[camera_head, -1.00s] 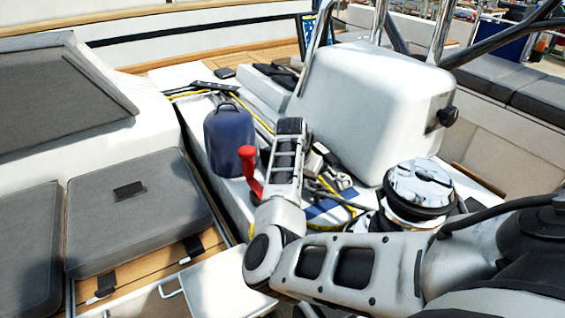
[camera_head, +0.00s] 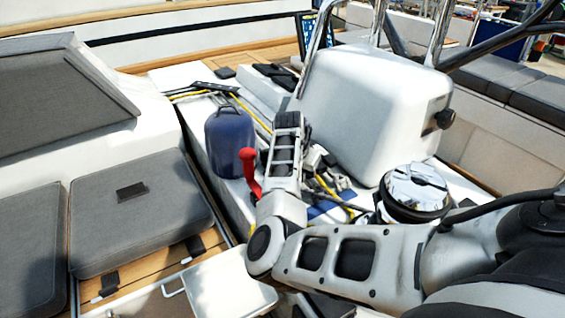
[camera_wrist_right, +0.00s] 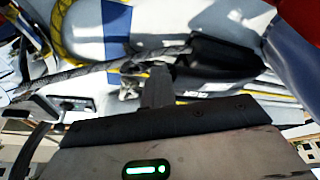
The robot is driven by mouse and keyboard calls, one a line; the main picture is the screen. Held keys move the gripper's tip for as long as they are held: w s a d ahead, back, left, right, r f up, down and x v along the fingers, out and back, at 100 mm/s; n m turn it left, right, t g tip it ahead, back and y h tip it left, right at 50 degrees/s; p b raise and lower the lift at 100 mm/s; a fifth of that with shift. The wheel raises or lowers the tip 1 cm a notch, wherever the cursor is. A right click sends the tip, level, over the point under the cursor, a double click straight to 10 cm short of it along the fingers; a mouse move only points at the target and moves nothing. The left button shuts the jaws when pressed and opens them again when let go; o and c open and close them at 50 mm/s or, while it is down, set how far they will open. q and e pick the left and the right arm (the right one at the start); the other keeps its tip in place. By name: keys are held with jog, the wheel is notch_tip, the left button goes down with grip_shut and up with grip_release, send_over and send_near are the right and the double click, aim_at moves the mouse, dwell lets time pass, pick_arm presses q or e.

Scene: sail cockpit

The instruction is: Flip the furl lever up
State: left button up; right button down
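A red lever (camera_head: 250,172) stands upright beside a dark blue covered object (camera_head: 230,140) in the head view. A red part (camera_wrist_right: 303,18) shows at the top right corner of the right wrist view, above a blue surface (camera_wrist_right: 292,62). My right gripper (camera_head: 287,120) reaches just right of the red lever, apart from it in the picture; my forearm hides its fingertips. In the right wrist view the fingers (camera_wrist_right: 156,88) look closed together with nothing between them, over ropes and a black fitting (camera_wrist_right: 222,55). My left gripper is not in view.
A chrome winch (camera_head: 418,187) stands to the right, below a large white pedestal (camera_head: 365,105). Yellow and dark ropes (camera_head: 325,185) lie around the deck near my right gripper. Grey cushions (camera_head: 135,212) and a white panel (camera_head: 228,288) are at the left and front.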

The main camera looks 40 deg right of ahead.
jog(key=shift+w+r+p, duration=0.3)
jog(key=shift+r, duration=0.3)
jog(key=shift+w+r+p, duration=0.3)
jog(key=shift+r, duration=0.25)
jog(key=shift+a, duration=0.1)
